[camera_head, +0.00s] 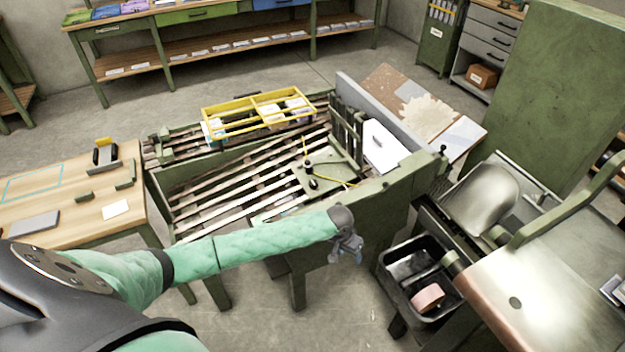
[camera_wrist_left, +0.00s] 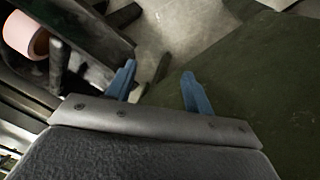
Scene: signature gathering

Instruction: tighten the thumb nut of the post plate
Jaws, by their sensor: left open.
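A green plate (camera_head: 335,172), which looks like the post plate, lies at the right end of the slatted bed. A thin yellow post stands on it, and a small dark knob (camera_head: 314,183) sits near the post's base. I cannot tell for sure whether this knob is the thumb nut or how tight it is. My left gripper (camera_head: 347,250) hangs in front of the machine's green front wall, below and to the right of the plate, apart from it. In the left wrist view its blue fingers (camera_wrist_left: 159,86) are spread with nothing between them. My right gripper is in neither view.
A yellow frame (camera_head: 258,110) rests across the bed's far side. A black bin (camera_head: 412,262) with a pink roll (camera_head: 428,298) stands right of my left gripper. A wooden table (camera_head: 60,215) is at the left. The green machine wall (camera_head: 375,205) rises between gripper and plate.

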